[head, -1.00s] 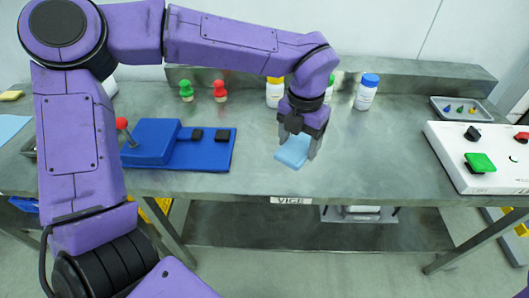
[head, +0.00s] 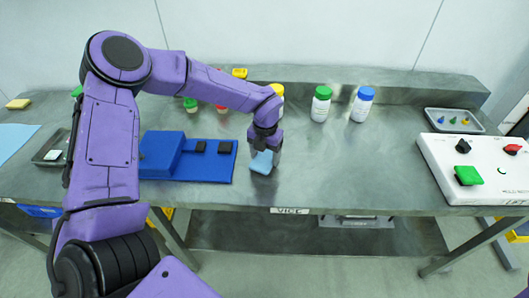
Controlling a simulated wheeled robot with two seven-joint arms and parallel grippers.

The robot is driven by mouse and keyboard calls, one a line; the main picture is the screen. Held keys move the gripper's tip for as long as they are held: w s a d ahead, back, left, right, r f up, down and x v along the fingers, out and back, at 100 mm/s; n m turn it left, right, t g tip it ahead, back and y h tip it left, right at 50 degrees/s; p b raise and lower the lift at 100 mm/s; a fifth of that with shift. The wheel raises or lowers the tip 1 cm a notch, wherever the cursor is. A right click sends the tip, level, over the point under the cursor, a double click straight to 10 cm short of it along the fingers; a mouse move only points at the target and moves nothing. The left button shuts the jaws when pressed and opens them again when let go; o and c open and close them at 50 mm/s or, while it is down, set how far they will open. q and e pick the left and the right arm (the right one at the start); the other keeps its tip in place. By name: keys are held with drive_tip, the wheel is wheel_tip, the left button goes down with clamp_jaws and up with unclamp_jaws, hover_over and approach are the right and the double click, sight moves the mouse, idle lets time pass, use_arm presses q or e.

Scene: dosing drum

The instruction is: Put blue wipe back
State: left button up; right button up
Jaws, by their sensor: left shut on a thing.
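My left gripper (head: 264,150) points down and is shut on a light blue wipe (head: 261,163). The wipe hangs below the fingers, close to the table (head: 330,170), just right of the blue fixture (head: 190,160). I cannot tell whether the wipe touches the table top. The upper part of the wipe is hidden by the gripper. My right gripper is not in view.
White bottles with a green cap (head: 320,104) and a blue cap (head: 362,104) stand at the back. A control box (head: 480,165) with a green button and a small tray (head: 452,121) are at right. A grey tray (head: 53,148) and light blue sheet (head: 12,138) lie at left. The middle right is clear.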

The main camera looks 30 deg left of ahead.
sight(265, 157)
use_arm(q)
drive_tip(key=shift+f, duration=0.7)
drive_tip(key=o, duration=1)
drive_tip(key=shift+r, duration=0.1)
drive_tip(key=shift+w+r, duration=0.1)
drive_tip(key=shift+r, duration=0.15)
wheel_tip(265, 157, up, 12)
drive_tip(key=b, duration=0.2)
drive_tip(key=shift+f, duration=0.1)
